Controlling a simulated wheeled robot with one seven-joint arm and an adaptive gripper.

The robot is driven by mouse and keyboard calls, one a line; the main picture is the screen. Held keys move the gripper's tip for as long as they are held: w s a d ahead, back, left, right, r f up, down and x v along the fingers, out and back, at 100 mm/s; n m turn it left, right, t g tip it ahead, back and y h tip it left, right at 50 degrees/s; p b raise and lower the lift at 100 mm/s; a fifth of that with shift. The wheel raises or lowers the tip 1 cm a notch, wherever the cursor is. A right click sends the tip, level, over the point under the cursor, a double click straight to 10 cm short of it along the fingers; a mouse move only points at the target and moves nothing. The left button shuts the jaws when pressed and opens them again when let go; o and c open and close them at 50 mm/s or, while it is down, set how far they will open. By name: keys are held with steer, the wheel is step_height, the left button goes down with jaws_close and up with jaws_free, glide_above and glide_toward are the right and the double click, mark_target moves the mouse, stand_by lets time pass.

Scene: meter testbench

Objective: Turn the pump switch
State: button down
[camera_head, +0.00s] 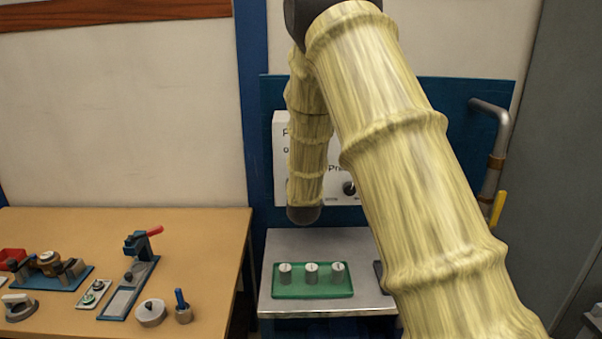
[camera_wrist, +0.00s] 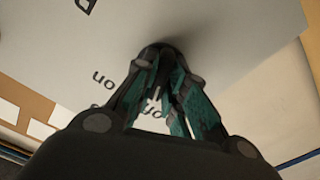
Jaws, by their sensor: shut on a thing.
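The white control panel (camera_head: 281,130) stands on the blue backboard, partly hidden behind my arm. In the wrist view the panel (camera_wrist: 215,35) fills the upper part, with printed letters including "on". My gripper (camera_wrist: 163,66) has its fingers closed together around a dark knob (camera_wrist: 160,48) on the panel, which I take to be the pump switch. The fingers cover most of the knob, so its pointing direction cannot be told. In the head view my arm hides the gripper and this knob.
Another dark knob (camera_head: 349,188) shows on the panel to the right. Below, a green tray (camera_head: 312,294) holds three grey cylinders on a metal-topped bench (camera_head: 322,243). A wooden table (camera_head: 190,225) with fixtures stands left. A grey pipe (camera_head: 497,135) with a yellow handle (camera_head: 498,207) is right.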

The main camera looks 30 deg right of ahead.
steer(key=shift+f+n, duration=0.1)
steer(key=shift+n, duration=0.4)
steer(key=c, duration=1.5)
jaws_free()
steer(key=shift+o, duration=0.2)
steer(key=shift+s, duration=0.1)
steer(key=v, duration=1.2)
steer(key=shift+d, duration=0.1)
